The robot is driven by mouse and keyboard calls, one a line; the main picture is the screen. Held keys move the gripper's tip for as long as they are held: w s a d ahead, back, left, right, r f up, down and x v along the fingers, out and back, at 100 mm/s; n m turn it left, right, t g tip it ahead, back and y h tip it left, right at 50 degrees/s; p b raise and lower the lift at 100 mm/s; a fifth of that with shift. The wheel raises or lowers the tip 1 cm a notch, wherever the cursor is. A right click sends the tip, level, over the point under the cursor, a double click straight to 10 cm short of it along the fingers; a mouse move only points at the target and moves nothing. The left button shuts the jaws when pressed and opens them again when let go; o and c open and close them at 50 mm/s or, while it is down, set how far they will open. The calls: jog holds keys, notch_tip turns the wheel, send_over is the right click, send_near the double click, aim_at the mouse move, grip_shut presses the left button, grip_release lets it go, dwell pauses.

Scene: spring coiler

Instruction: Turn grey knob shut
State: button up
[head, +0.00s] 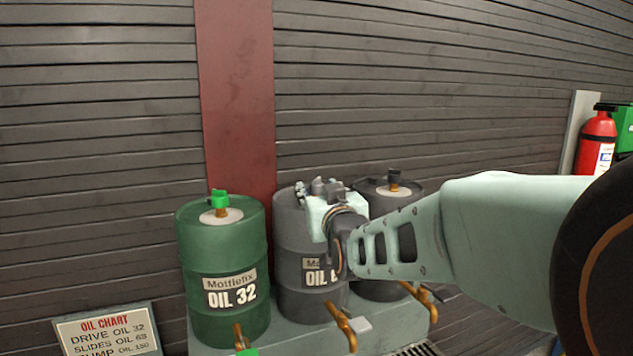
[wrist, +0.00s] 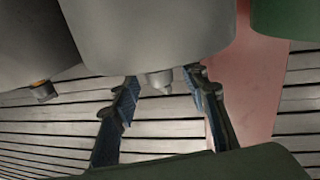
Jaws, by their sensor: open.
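A grey drum (head: 292,235) stands in the middle of three drums. Its curved body fills the upper middle of the wrist view (wrist: 145,35), which looks upside down. A light grey knob (wrist: 157,82) shows at the drum's end there, between my fingers in the picture. My gripper (wrist: 161,80) is open, one finger on each side of the knob; I cannot tell whether either touches it. In the head view my gripper (head: 318,188) is over the grey drum's top, and hides most of what is there. The drum's label is partly covered by my arm.
A green drum (head: 222,262) with a green knob (head: 219,199) stands left. A dark drum (head: 375,190) with a black knob (head: 394,177) stands right. Brass taps (head: 341,322) stick out at the front. Slatted wall and a red post (head: 235,90) are behind.

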jog(key=shift+w+a, duration=0.1)
jog(key=shift+w, duration=0.25)
jog(key=shift+s, duration=0.1)
jog(key=shift+c, duration=0.6)
grip_shut()
